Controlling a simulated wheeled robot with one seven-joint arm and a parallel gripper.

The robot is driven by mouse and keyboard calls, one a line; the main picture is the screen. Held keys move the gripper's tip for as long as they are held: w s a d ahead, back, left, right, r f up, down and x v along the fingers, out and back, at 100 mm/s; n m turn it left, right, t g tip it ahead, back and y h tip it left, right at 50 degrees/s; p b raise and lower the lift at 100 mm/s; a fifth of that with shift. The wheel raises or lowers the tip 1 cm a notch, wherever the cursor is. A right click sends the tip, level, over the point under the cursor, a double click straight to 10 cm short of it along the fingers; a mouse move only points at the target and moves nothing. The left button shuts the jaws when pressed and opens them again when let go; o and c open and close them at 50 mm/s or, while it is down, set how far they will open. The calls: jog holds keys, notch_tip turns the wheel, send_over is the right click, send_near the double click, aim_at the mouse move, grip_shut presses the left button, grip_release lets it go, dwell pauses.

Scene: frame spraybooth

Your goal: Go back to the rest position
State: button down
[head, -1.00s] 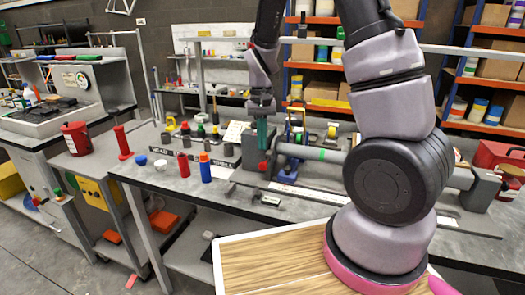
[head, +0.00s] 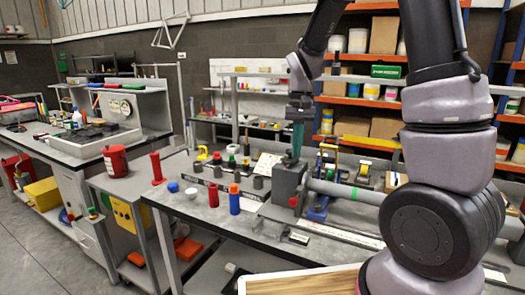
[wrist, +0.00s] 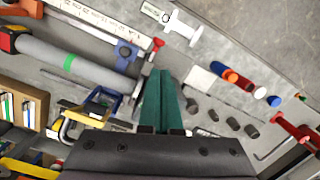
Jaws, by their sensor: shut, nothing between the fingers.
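My gripper (head: 297,152) hangs pointing down over the grey workbench (head: 262,232), just above and beside the grey clamp block at the near end of the long tube (head: 350,192). Its green fingers are together with nothing between them; they also show closed in the wrist view (wrist: 158,75). My arm arches in from the upper right of the head view. In the wrist view the tube (wrist: 60,62) with its green band lies to the left of the fingers.
A red bottle (head: 213,196) and a blue bottle (head: 234,203) with an orange cap stand left of the gripper on the bench. Several dark grey cylinders (head: 258,183) stand behind them. A red bucket (head: 115,160) stands farther left. Shelves (head: 360,104) rise behind.

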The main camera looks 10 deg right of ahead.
jog(key=s+d+r+m+t, duration=0.1)
jog(key=s+d+r+t, duration=0.2)
jog(key=s+r, duration=0.4)
jog(key=s+d+r+t+y, duration=0.1)
jog(key=s+d+r+t, duration=0.2)
jog(key=s+r+t, duration=0.2)
jog(key=shift+s+d+r+m, duration=0.4)
jog(key=shift+s+r, duration=1.3)
jog(key=shift+r, duration=1.35)
